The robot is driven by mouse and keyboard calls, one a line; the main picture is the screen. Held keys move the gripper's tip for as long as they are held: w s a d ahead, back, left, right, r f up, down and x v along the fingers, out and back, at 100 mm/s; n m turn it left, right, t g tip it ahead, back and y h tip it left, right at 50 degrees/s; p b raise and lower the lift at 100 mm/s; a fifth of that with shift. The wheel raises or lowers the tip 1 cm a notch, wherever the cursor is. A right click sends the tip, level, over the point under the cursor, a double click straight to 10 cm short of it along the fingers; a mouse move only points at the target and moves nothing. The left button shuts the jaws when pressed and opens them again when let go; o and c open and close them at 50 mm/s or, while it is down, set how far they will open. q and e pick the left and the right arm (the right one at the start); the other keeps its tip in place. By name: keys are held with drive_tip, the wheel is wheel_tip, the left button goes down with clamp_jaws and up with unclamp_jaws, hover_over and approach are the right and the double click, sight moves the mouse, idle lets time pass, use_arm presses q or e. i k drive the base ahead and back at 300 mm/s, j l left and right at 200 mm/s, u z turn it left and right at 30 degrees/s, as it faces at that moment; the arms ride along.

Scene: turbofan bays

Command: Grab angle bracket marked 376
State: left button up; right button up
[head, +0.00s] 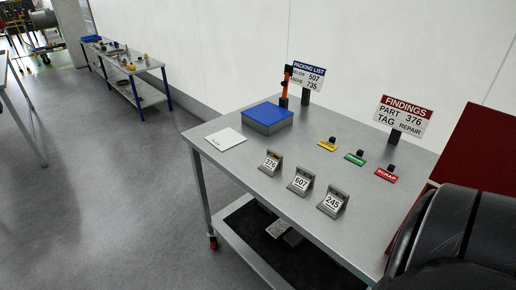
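The angle bracket marked 376 (270,163) stands on the grey metal table (240,172), leftmost in a diagonal row of three. The bracket marked 607 (301,182) is beside it to the right, and the bracket marked 245 (333,203) is the nearest to the right end. Each is grey metal with a white number label facing me. They stand apart from one another near the table's front edge. Neither of my grippers shows in the head view.
A blue-topped box (268,114) and a white card (226,139) lie left of the brackets. Yellow (327,145), green (355,158) and red SCRAP (386,175) tags sit behind. A findings sign (403,115) reads part 376, tag repair. A dark rounded object (455,235) blocks the lower right.

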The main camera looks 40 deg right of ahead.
sight(273, 164)
drive_tip(key=i+z, duration=0.1)
drive_tip(key=i, duration=1.35)
drive_tip(key=i+z, duration=0.25)
drive_tip(key=i, duration=0.15)
drive_tip(key=i+j+z, duration=0.1)
drive_tip(key=i+z, duration=0.15)
drive_tip(key=i, duration=0.15)
drive_tip(key=i+j+z, duration=0.25)
drive_tip(key=i, duration=0.15)
drive_tip(key=z, duration=1.75)
